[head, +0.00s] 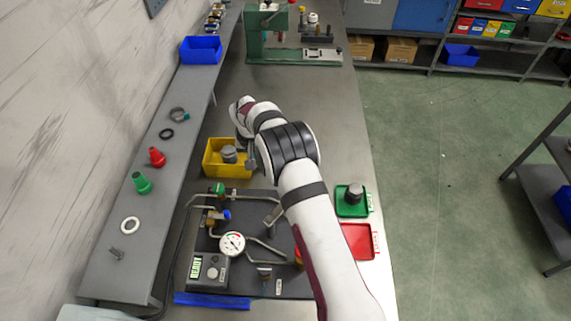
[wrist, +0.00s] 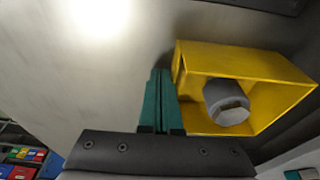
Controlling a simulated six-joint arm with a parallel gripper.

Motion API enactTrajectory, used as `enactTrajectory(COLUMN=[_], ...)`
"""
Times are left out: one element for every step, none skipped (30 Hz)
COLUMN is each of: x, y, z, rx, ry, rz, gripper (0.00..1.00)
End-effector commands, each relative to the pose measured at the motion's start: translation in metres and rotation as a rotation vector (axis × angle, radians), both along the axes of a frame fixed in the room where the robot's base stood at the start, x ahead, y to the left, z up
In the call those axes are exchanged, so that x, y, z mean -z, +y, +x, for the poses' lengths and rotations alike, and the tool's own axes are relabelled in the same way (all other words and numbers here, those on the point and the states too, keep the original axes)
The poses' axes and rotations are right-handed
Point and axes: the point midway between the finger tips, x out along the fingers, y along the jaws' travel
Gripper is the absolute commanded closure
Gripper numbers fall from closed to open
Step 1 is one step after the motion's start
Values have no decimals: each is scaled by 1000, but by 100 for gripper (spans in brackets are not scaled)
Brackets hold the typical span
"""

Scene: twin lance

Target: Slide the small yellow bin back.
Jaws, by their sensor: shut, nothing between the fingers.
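The small yellow bin (head: 213,170) stands on the grey bench, just beyond the dark fixture board. A grey knob-like part (head: 229,153) sits inside it. In the wrist view the yellow bin (wrist: 215,57) is at the right with its opening and the grey part (wrist: 226,100) visible. My gripper (wrist: 157,102) shows two teal fingers pressed together and empty, beside the bin's near wall. Whether they touch the bin I cannot tell. In the head view my arm covers most of the gripper, to the right of the bin.
A dark board (head: 265,205) with pipes and a gauge (head: 232,244) lies in front of the bin. A green tray (head: 345,210) and a red tray (head: 357,240) are at the right. A raised shelf (head: 190,120) runs along the left. Bench behind the bin looks clear.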

Motion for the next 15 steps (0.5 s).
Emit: enactTrajectory(x=[0, 0, 0, -1, -3, -5, -8, -11, -16, -19, -22, -26, -29, -30, -31], y=[-2, -3, -4, -4, -4, -4, -4, -4, -3, -4, -4, -3, -3, -4, -4], z=[0, 0, 0, 0, 0, 0, 0, 0, 0, 0, 0, 0, 0, 0, 0], rx=[1, 1, 0, 0, 0, 0, 0, 0, 1, 1, 1, 1, 0, 0, 0], ry=[1, 1, 0, 0, 0, 0, -1, -2, -2, -2, -1, -2, -2, -1, 0], rz=[0, 0, 0, 0, 0, 0, 0, 1, 1, 1, 1, 1, 1, 1, 0], gripper=[100, 100, 100, 100, 100, 100, 100, 100, 100, 100, 100, 100, 100, 100, 100])
